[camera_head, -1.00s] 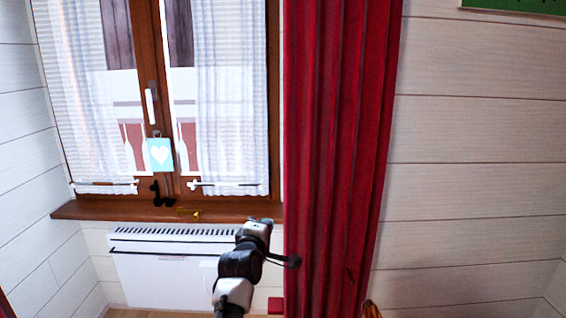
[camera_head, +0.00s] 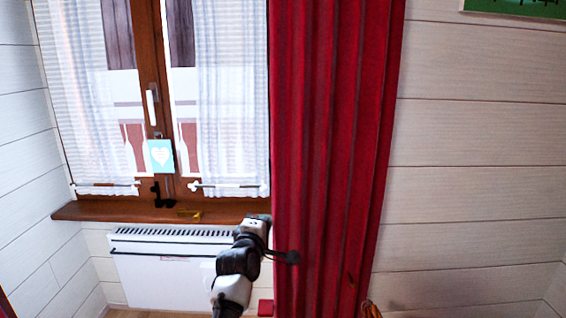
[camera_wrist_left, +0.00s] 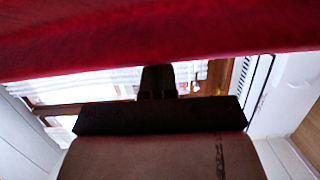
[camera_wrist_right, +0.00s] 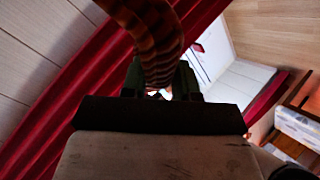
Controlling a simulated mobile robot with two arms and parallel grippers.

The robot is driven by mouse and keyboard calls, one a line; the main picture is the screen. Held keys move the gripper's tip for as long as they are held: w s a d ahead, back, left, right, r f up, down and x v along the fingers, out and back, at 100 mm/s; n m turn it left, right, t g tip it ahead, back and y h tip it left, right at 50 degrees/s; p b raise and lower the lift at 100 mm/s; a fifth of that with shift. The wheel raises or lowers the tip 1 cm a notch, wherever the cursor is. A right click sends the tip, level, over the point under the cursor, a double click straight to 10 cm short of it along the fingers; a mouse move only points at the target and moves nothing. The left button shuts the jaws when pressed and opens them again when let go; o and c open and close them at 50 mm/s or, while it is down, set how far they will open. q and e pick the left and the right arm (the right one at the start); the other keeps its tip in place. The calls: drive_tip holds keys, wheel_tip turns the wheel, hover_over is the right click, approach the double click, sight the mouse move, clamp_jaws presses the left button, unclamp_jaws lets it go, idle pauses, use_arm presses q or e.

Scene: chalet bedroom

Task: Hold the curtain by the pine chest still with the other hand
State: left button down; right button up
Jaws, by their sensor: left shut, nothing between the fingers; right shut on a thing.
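The red curtain (camera_head: 335,150) hangs in folds to the right of the window; it also fills the top of the left wrist view (camera_wrist_left: 160,30). My left gripper (camera_head: 290,257) is shut and empty, at the curtain's left edge and overlapping it in the head view. In the left wrist view its fingers (camera_wrist_left: 158,82) are just below the cloth; I cannot tell if they touch it. My right gripper (camera_wrist_right: 160,85) is shut on an orange-and-dark striped band (camera_wrist_right: 155,35), beside red curtain cloth (camera_wrist_right: 75,95). The band's end shows low at the curtain (camera_head: 371,309). No pine chest is recognisable.
The window (camera_head: 155,60) has white sheer curtains and a brown sill (camera_head: 110,211). A white radiator (camera_head: 170,280) is below it. A white plank wall (camera_head: 470,180) is at the right. Wooden furniture with patterned cloth (camera_wrist_right: 298,125) shows in the right wrist view.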

use_arm(q)
drive_tip(key=shift+s+d+f+h, duration=0.25)
drive_tip(key=shift+s+d+h, duration=0.2)
drive_tip(key=shift+s, duration=0.2)
use_arm(e)
drive_tip(key=shift+r, duration=0.15)
use_arm(q)
drive_tip(key=shift+a, duration=0.1)
use_arm(e)
drive_tip(key=shift+r, duration=0.1)
